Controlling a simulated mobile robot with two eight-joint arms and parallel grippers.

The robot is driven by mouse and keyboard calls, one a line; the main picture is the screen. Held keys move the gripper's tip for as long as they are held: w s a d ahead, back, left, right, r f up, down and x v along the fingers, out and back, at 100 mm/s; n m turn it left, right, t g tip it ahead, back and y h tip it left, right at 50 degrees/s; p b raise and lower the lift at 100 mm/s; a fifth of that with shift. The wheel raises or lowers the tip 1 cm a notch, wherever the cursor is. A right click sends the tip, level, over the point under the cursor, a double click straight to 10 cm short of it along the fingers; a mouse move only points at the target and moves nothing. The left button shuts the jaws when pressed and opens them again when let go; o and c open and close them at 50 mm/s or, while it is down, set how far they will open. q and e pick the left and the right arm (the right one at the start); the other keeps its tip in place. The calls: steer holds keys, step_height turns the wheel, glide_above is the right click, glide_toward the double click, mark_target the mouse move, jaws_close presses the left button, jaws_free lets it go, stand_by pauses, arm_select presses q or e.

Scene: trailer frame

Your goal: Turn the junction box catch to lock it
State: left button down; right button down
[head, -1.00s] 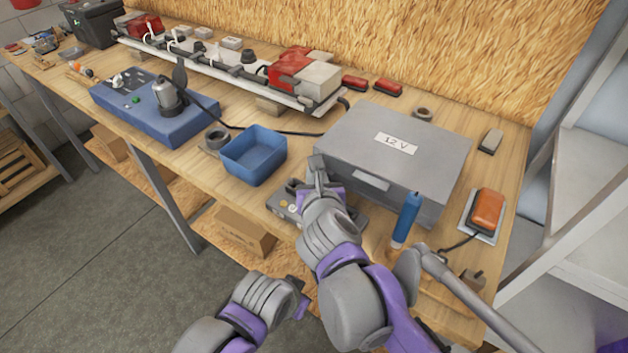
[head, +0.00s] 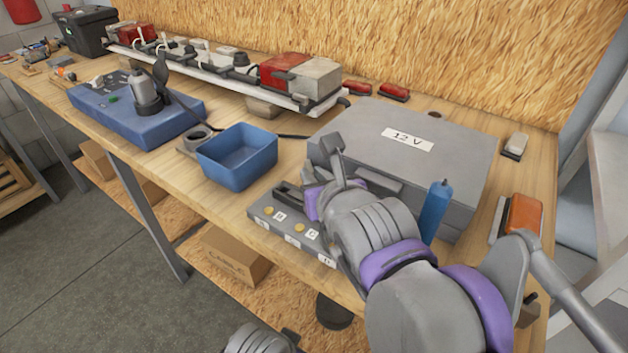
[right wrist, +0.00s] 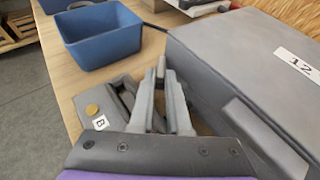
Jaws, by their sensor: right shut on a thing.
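The low grey junction box (head: 265,213) with lettered labels and yellow round buttons sits near the bench's front edge. It also shows in the right wrist view (right wrist: 92,122). My right gripper (head: 335,150) is over its back right part, beside the large grey box marked 12 V (head: 455,150). In the right wrist view the right gripper's fingers (right wrist: 168,85) are close together, shut on a small grey part, apparently the catch, mostly hidden between them. My left gripper (head: 262,340) is only partly in view at the bottom edge; its fingers cannot be made out.
A blue bin (head: 237,165) stands left of the junction box. A blue cylinder (head: 436,210) stands in front of the 12 V box. An orange-topped item (head: 522,215) lies at the right. A blue unit (head: 135,115) and a power strip (head: 225,75) lie further back.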

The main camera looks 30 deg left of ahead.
steer(key=shift+w+r, duration=0.1)
steer(key=shift+r, duration=0.3)
steer(key=c, duration=0.9)
jaws_free()
steer(key=shift+d, duration=0.25)
steer(key=p+v, duration=0.1)
steer(key=v, duration=0.9)
steer(key=shift+s+d+p, duration=0.2)
steer(key=shift+s+p, duration=0.15)
